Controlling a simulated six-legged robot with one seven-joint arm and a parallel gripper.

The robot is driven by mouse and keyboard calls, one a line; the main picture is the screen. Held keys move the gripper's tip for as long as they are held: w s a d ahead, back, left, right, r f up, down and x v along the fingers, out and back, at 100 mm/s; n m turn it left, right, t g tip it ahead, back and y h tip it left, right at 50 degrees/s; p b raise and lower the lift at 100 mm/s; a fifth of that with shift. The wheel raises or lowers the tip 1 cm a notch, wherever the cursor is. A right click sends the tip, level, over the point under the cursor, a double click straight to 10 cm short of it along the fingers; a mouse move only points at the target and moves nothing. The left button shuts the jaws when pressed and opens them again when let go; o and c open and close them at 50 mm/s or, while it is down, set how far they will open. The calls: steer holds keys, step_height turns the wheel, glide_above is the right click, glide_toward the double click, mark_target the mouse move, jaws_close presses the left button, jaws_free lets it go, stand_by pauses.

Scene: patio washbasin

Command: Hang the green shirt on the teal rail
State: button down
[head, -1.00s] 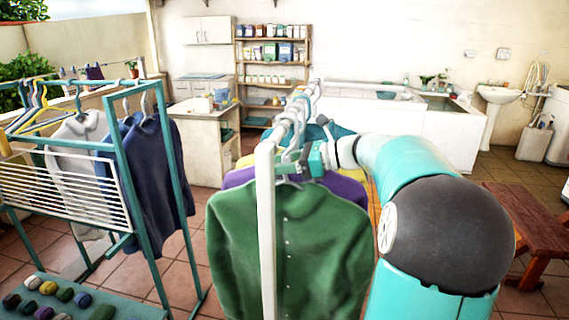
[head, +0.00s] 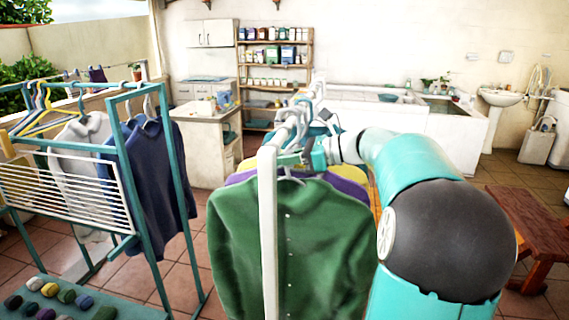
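The green shirt (head: 310,245) hangs on a hanger from a white rail (head: 268,235), in front of purple and yellow garments. My gripper (head: 300,160) is at the shirt's hanger hook, just beside the white rail. Its fingers are small and partly hidden, so I cannot tell whether they are closed on the hook. The teal rail (head: 128,94) is on the left, part of a teal rack. A navy garment (head: 150,175) and a light grey garment (head: 82,150) hang there, beside several empty hangers (head: 38,105).
A white wire drying panel (head: 65,190) fronts the teal rack. A teal shelf (head: 120,312) with several small coloured lumps is at lower left. Tiled floor is open between the two racks. A wooden bench (head: 535,230) stands at right.

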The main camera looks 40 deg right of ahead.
steer(key=shift+r, duration=0.5)
steer(key=f+v, duration=0.2)
steer(key=v, duration=0.9)
steer(key=s+d+f+v, duration=0.1)
steer(key=f+v, duration=0.2)
steer(key=v, duration=0.9)
steer(key=f+v, duration=0.3)
steer(key=v, duration=0.9)
steer(key=shift+s+d, duration=0.2)
steer(key=shift+s, duration=0.1)
steer(key=shift+w+f, duration=0.1)
